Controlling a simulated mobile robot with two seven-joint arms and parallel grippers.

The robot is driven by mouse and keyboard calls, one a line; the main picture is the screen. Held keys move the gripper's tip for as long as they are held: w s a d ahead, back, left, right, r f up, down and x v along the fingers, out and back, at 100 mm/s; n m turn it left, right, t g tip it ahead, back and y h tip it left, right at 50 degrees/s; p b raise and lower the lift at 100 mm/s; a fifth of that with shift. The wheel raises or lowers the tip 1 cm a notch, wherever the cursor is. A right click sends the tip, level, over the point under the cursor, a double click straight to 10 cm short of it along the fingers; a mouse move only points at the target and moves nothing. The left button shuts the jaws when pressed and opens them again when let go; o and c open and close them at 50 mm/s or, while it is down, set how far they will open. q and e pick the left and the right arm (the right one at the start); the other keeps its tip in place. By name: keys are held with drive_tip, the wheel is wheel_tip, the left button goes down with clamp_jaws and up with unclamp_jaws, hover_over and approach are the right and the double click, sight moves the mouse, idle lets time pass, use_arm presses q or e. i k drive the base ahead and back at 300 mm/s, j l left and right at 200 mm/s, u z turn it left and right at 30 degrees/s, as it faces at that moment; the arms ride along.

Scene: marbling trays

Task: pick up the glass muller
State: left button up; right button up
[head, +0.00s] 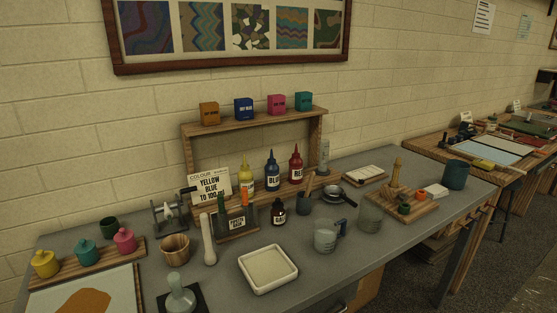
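The glass muller (181,296) looks like a pale, see-through piece with a rounded knob on top and a wider foot. It stands upright on a dark square slab (197,304) at the front edge of the grey table, at the bottom of the head view. The bottom edge of the picture cuts off part of the slab. Neither of my grippers shows in the head view.
A white tray (291,281) lies to the right of the muller. A wooden bowl (175,250) and a pale upright pestle-like piece (208,243) stand behind it. A board with a brown patch (45,301) lies to the left. A glass jug (326,237) stands farther right.

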sight(180, 301)
drive_tip(key=u, duration=1.15)
